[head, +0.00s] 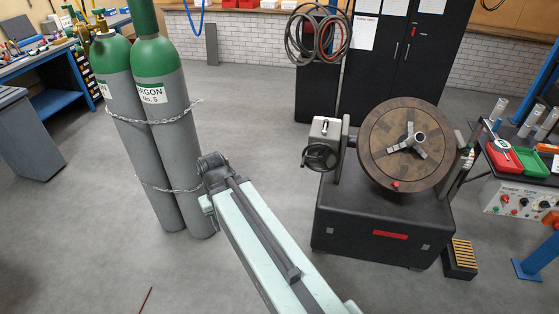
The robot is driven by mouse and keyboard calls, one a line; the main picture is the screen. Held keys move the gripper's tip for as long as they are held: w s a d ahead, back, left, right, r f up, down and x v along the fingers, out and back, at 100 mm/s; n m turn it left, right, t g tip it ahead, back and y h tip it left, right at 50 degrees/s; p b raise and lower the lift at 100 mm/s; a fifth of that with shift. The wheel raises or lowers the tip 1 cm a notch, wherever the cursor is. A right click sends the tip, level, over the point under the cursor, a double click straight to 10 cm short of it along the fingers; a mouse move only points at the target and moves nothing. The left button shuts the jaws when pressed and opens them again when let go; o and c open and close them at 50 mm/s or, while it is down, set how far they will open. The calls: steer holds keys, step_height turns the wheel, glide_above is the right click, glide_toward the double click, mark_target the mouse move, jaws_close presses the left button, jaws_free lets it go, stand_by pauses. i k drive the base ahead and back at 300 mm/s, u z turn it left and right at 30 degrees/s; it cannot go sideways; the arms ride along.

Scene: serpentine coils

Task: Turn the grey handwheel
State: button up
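A dark grey handwheel (320,156) with a rim and spokes sits on the left side of a black machine (375,222), below a small light grey box (325,129). A large round brown disc with a three-armed grey centre (409,142) is mounted on the machine to the right of the handwheel. My pale green arm reaches up from the bottom centre and ends in a dark joint left of the machine, apart from the handwheel. I cannot make out my gripper's fingers in this view.
Two chained grey-green gas cylinders (160,130) stand just left of my arm. A workbench with a control panel (520,203) stands at the right. Grey floor (262,130) is clear between cylinders and machine.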

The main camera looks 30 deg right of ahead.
mark_target(320, 158)
steer(key=u, duration=0.25)
steer(key=i, duration=1)
steer(key=u, duration=0.05)
